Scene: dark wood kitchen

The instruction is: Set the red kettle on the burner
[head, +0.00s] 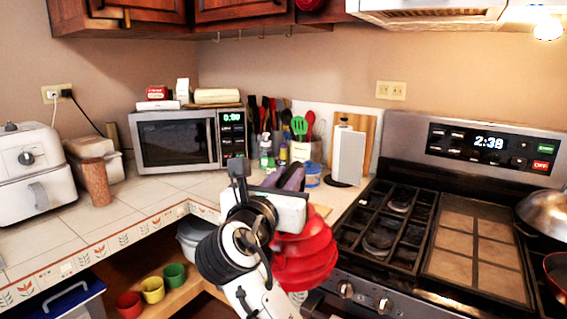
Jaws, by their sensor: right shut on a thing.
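The red kettle (305,255) hangs in front of the counter corner, left of the stove, with ridged red sides. My right gripper (268,190) is shut on it at its top, by what looks like the dark purplish handle (292,178). My gripper and arm cover the kettle's left side. The stove's left burners (378,243) lie under black grates to the right of the kettle, and the grates there are bare. The kettle is apart from the burners. My left gripper is not in view.
A flat griddle plate (475,250) covers the stove's middle. A lidded pan (545,212) stands at the right edge. Cups (152,289) sit on a lower shelf.

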